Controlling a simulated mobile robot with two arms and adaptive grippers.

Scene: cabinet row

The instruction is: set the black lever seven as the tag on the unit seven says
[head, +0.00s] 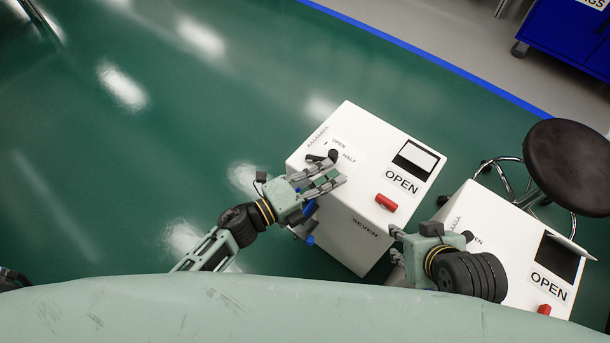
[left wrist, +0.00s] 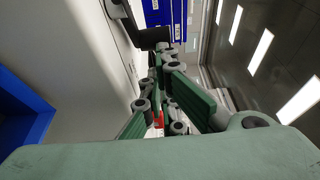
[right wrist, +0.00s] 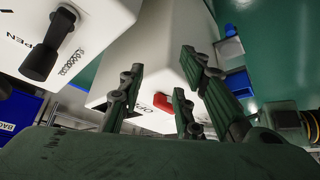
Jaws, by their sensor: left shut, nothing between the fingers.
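Unit seven (head: 345,215) is a white box in the middle of the head view, marked SEVEN on its side. Its tag (head: 402,181) reads OPEN. The black lever seven (head: 332,155) is on its top, beside the printed words OPEN and HALF; my left fingers partly cover that area, so its exact setting is unclear. My left gripper (head: 340,176) is shut and empty, just in front of the lever; whether they touch I cannot tell. A dark lever part (left wrist: 152,38) shows ahead in the left wrist view. My right gripper (right wrist: 165,75) is open and empty near unit seven's right side.
A red handle (head: 386,203) and a dark window (head: 416,158) are on unit seven. A second white unit (head: 490,215), also tagged OPEN, stands to the right; its black lever (right wrist: 45,55) shows in the right wrist view. A black stool (head: 570,165) stands beyond. Green floor at left is clear.

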